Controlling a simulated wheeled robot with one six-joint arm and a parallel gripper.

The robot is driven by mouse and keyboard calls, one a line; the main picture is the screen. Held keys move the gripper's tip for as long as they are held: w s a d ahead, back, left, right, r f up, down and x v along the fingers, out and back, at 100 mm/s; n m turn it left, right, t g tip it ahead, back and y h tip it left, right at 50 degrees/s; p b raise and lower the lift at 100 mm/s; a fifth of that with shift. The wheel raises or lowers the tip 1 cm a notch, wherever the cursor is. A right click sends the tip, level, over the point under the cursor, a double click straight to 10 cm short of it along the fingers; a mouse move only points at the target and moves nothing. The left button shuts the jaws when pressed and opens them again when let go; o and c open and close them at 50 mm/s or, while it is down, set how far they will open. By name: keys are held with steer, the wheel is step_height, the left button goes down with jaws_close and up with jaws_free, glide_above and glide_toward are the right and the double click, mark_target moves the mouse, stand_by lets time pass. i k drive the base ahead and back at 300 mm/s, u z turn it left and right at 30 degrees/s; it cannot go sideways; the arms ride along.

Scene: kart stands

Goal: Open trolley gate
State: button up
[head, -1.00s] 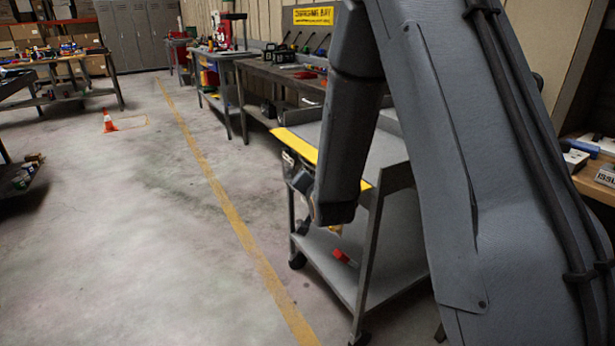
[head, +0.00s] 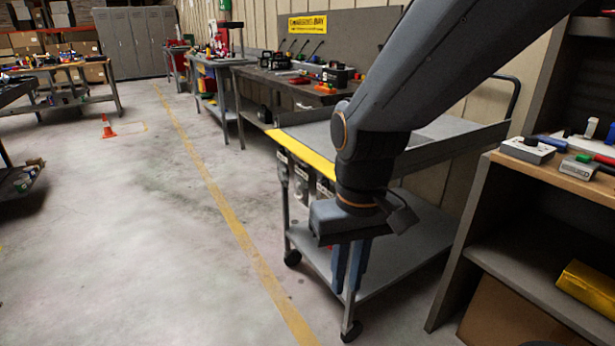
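The grey two-shelf trolley (head: 430,238) stands right of the yellow floor line in the head view. A yellow bar (head: 300,150) runs along its near-left top edge and looks like the gate; it lies level with the tray rim. Several small grey pieces with pale labels (head: 301,172) hang below the bar. My gripper (head: 350,285) points down in front of the trolley's near end, below the bar's near end. Its two blue fingers look apart with nothing between them. My arm hides the bar's near end and part of the top tray; whether the gripper touches the trolley I cannot tell.
A wooden-topped shelf unit (head: 575,184) with small devices stands close on the right. Workbenches (head: 300,90) line the wall behind the trolley. An orange cone (head: 107,127) stands far left.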

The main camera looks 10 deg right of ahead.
mark_target(325, 167)
steer(key=k, duration=0.25)
steer(key=u, duration=1.85)
steer(key=i, duration=1.1)
steer(key=z, duration=1.9)
